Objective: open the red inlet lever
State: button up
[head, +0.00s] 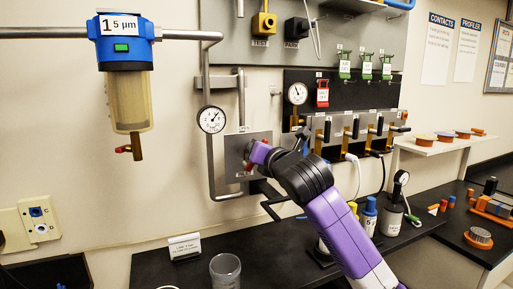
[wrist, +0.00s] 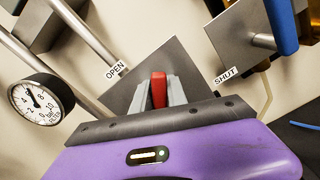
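The red inlet lever (wrist: 158,88) shows in the wrist view, upright between the two grey fingers of my gripper (wrist: 160,94). The fingers lie close along both its sides with no clear gap. Behind it is a grey plate (wrist: 126,92); an OPEN label (wrist: 116,70) is at upper left of the lever and a SHUT label (wrist: 226,75) at right. In the head view my gripper (head: 252,160) is at the grey wall plate (head: 233,148), with a bit of red (head: 249,167) showing at its tip. The lever's pivot is hidden.
A round gauge (head: 211,120) on grey pipes is left of the plate. A blue-topped filter (head: 128,60) with a red drain handle hangs further left. A row of black-handled valves (head: 355,128) is at right. A clear cup (head: 225,270) and a sign (head: 185,246) stand on the bench below.

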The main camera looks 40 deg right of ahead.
jog(key=o, duration=0.3)
jog(key=shift+w+a+r+t+y, duration=0.15)
jog(key=shift+a+r, duration=0.1)
jog(key=shift+a, duration=0.2)
jog(key=shift+a+r+t+y, duration=0.15)
jog(key=shift+a+r, duration=0.1)
jog(key=shift+a, duration=0.2)
jog(key=s, duration=0.2)
jog(key=s+d+f, duration=0.1)
jog(key=v, duration=0.6)
jog(key=shift+b, duration=0.3)
jog(key=shift+s, duration=0.1)
jog(key=v, duration=0.2)
jog(key=b+v, duration=0.1)
jog(key=v, duration=0.4)
jog(key=shift+s+a+r+b, duration=0.15)
jog(key=shift+s+a+b, duration=0.2)
jog(key=shift+b, duration=0.05)
